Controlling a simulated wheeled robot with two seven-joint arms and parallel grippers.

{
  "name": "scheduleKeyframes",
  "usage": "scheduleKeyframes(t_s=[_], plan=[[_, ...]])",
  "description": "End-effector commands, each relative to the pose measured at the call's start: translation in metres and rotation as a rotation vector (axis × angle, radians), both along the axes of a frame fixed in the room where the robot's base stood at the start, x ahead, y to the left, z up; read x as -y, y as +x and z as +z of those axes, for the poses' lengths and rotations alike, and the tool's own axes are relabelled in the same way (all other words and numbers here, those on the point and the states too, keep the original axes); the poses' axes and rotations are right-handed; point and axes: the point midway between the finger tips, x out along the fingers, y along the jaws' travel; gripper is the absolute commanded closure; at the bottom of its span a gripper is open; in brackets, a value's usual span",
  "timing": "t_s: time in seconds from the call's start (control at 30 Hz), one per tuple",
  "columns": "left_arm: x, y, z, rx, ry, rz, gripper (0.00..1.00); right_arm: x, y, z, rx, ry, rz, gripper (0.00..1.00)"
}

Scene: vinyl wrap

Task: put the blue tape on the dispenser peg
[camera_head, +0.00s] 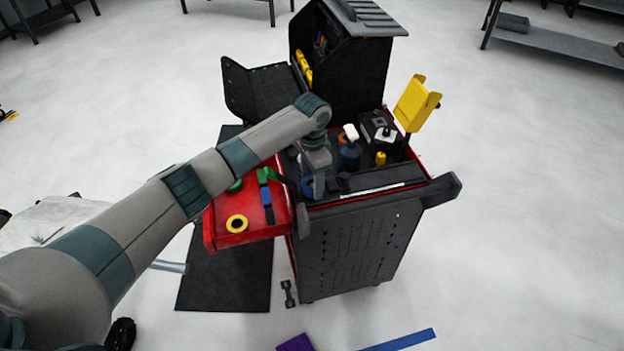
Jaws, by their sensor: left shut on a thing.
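The blue tape (308,186) is a small blue ring at the front left of the black cart top. My left gripper (318,188) points down over the cart's front edge and is shut on the blue tape. The gripper hides part of the tape. I cannot make out the dispenser peg clearly; a small dark item (344,181) sits just right of the gripper. My right gripper is out of view.
A dark blue bottle (350,155), a small yellow item (381,158) and a yellow holder (415,103) stand at the right of the cart. A black cabinet (345,65) rises behind.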

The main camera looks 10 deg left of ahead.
Motion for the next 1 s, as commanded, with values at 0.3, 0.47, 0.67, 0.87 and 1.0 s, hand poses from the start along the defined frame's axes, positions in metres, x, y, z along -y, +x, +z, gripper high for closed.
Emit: scheduleKeyframes(t_s=[0.3,0.47,0.67,0.87,1.0], plan=[[0.000,0.000,0.000,0.000,0.000,0.000,0.26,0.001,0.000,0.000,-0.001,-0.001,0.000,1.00],[0.000,0.000,0.000,0.000,0.000,0.000,0.26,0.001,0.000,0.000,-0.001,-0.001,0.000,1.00],[0.000,0.000,0.001,0.000,0.000,0.000,0.26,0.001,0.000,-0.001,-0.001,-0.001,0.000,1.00],[0.000,0.001,0.013,0.001,0.000,-0.001,0.26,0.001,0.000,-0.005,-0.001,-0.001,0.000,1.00],[0.000,0.001,0.032,0.004,0.000,0.000,0.26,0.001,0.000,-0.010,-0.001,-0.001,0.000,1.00]])
